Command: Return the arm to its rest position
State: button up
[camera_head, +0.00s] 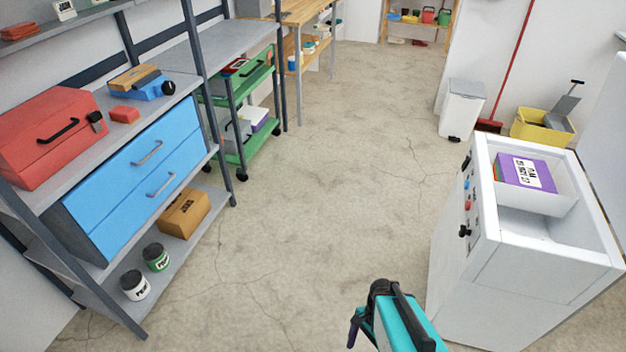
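A teal and black part of my arm (405,325) shows at the bottom edge, right of centre, cut off by the frame. A dark end piece sits at its upper left, over the bare floor. I cannot make out two separate fingertips, so I cannot tell if my gripper is open or shut. I see nothing clearly held. The arm part is just left of a white cabinet (520,310), with a narrow gap in the picture.
The white cabinet carries a tray (540,200) with a purple box (525,172). A shelf at left holds a red toolbox (45,140) and blue drawers (140,180). A green cart (240,155), a white bin (461,110) and a yellow bucket (540,128) stand farther back. The middle floor is clear.

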jog(key=shift+s+d+f+n+h, duration=0.3)
jog(key=shift+s+f+n, duration=0.3)
jog(key=shift+n, duration=1.55)
jog(key=shift+s+d+f+n+h, duration=0.2)
jog(key=shift+s+f+n+h, duration=0.3)
jog(key=shift+n, duration=1.7)
jog(key=shift+s+d+f+n+h, duration=0.25)
jog(key=shift+s+f+n, duration=0.45)
jog(key=shift+n, duration=1.45)
jog(key=shift+s+r, duration=0.1)
jog(key=shift+c, duration=0.4)
